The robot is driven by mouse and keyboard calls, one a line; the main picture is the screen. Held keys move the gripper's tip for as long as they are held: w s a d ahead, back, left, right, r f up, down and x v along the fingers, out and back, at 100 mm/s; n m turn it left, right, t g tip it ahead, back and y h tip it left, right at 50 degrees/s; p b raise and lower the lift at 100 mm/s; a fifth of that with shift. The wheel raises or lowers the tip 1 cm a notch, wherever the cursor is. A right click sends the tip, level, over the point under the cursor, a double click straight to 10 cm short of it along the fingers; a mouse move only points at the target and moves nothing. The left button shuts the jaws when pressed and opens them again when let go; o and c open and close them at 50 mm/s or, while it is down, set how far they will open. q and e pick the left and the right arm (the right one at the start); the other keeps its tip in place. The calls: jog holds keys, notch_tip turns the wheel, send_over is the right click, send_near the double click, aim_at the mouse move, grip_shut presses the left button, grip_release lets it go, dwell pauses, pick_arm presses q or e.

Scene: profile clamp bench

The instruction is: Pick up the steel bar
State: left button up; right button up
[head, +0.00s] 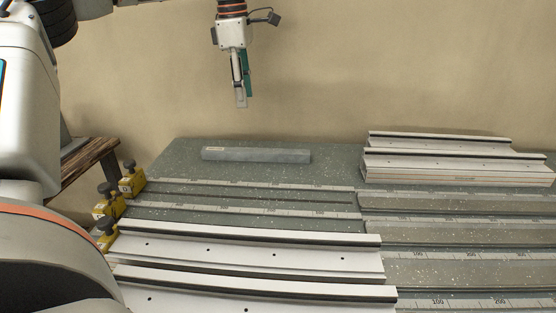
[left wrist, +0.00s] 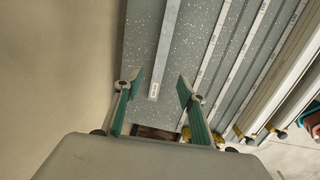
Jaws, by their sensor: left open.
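The steel bar (head: 256,155) is a long grey square bar with a small label near one end. It lies flat on the green speckled bench top (head: 185,157), near the back left edge. My left gripper (head: 241,103) hangs above the bar in the head view, pointing down, apart from it. In the left wrist view the bar (left wrist: 165,50) runs away from the gripper, its labelled end between the two open fingertips (left wrist: 157,84) and below them. The left gripper is open and empty. My right gripper is not in view.
Several light profiles (head: 450,172) are stacked at the back right of the bench. More profiles (head: 240,253) lie in front, beside ruled rails. Yellow clamps (head: 131,181) sit at the left edge. A wooden surface (head: 90,163) stands at the left. Bench around the bar is clear.

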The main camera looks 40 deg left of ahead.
pick_arm(q)
jog(key=g+b, duration=0.1)
jog(key=b, duration=0.1)
send_over(253, 150)
jog(key=f, duration=0.8)
jog(key=shift+a+f, duration=0.1)
jog(key=shift+a, duration=0.15)
notch_tip(253, 150, down, 2)
jog(key=shift+f, duration=0.1)
jog(key=f, duration=0.1)
jog(key=f+b, duration=0.1)
jog(key=f, duration=0.3)
jog(key=shift+d+f, duration=0.1)
jog(key=shift+d, duration=0.15)
jog(key=shift+f, duration=0.2)
jog(key=shift+r, duration=0.1)
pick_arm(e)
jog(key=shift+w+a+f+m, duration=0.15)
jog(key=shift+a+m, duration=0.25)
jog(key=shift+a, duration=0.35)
pick_arm(q)
jog(key=shift+c, duration=0.3)
grip_shut()
